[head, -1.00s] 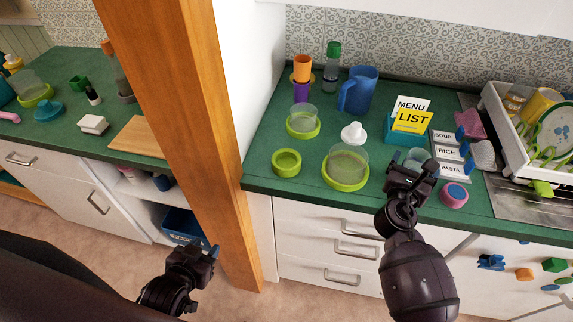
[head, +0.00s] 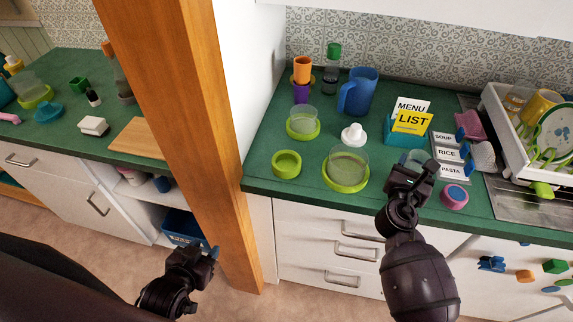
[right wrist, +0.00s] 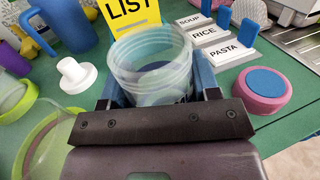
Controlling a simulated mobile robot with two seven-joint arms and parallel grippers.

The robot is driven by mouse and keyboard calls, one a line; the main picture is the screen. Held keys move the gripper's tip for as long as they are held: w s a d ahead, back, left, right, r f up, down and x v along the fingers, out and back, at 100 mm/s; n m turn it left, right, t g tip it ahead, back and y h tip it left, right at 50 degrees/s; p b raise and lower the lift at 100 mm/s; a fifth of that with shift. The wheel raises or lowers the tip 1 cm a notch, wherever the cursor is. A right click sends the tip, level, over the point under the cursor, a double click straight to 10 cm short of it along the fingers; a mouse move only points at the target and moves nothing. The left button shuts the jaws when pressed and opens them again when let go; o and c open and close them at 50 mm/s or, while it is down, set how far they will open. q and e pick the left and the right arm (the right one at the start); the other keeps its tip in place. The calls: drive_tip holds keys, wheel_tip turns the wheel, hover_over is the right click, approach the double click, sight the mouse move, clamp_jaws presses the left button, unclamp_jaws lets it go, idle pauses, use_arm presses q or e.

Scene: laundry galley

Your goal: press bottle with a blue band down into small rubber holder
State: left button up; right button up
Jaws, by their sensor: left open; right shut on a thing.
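My right gripper (head: 412,172) is shut on a clear, open-topped bottle (right wrist: 150,62) above the green counter. A bluish tint shows low in the bottle in the right wrist view, but I cannot clearly make out a band. The bottle is partly behind the gripper in the head view (head: 417,157). A small lime-green rubber holder (head: 286,174) sits empty on the counter to the left, apart from the gripper. Two other lime holders, one larger (head: 345,187) and one further back (head: 302,137), each have a clear vessel in them. My left gripper (head: 207,262) is open and empty, low beside the wooden post.
A white-spouted piece (head: 353,135), a blue jug (head: 358,92) and a teal sign holder (head: 405,132) stand behind. A pink round piece with a blue top (head: 454,197) lies right. A dish rack (head: 500,100) is further right. The wooden post (head: 205,130) stands left.

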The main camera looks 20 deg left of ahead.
sight(422, 153)
drive_tip(key=shift+r+p, duration=1.35)
drive_tip(key=shift+p, duration=0.1)
drive_tip(key=shift+r+p, duration=0.6)
drive_tip(key=shift+r, duration=0.55)
